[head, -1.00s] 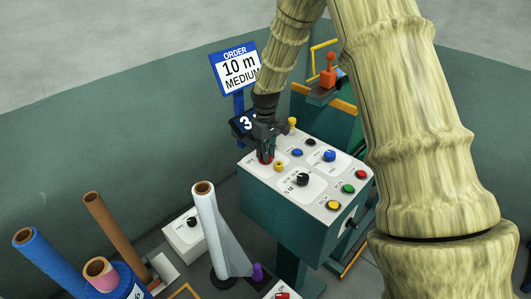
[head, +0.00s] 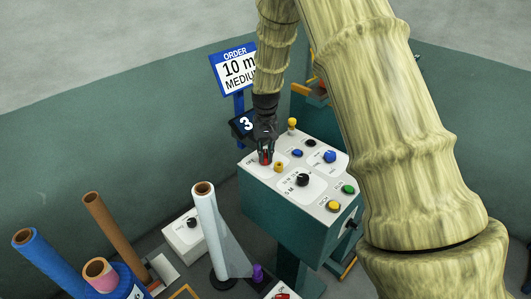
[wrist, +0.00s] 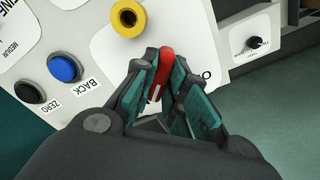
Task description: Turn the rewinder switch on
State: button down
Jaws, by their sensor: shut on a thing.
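The red rewinder switch (head: 265,158) is a knob at the far left corner of the control panel (head: 285,222). My gripper (head: 264,155) points down at it from above. In the wrist view the red switch (wrist: 164,64) sits between the fingertips (wrist: 163,68), which are shut on it. A white mark shows on the knob. An "O" label is visible to its right; the rest of the lettering around it is hidden by my fingers.
A yellow ring-shaped button (wrist: 128,18) is close beside the switch. Blue (wrist: 64,67) and black (wrist: 29,92) buttons lie to the left. A white film roll (head: 207,230) stands before the panel. An order sign (head: 236,68) stands behind.

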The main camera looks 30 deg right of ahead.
aim_at(265, 153)
jog(key=shift+w+r+m, duration=0.1)
jog(key=shift+w+m, duration=0.05)
jog(key=shift+m, duration=0.15)
jog(key=c, duration=1.4)
grip_release()
jog(key=shift+c, duration=0.2)
notch_tip(265, 153, up, 12)
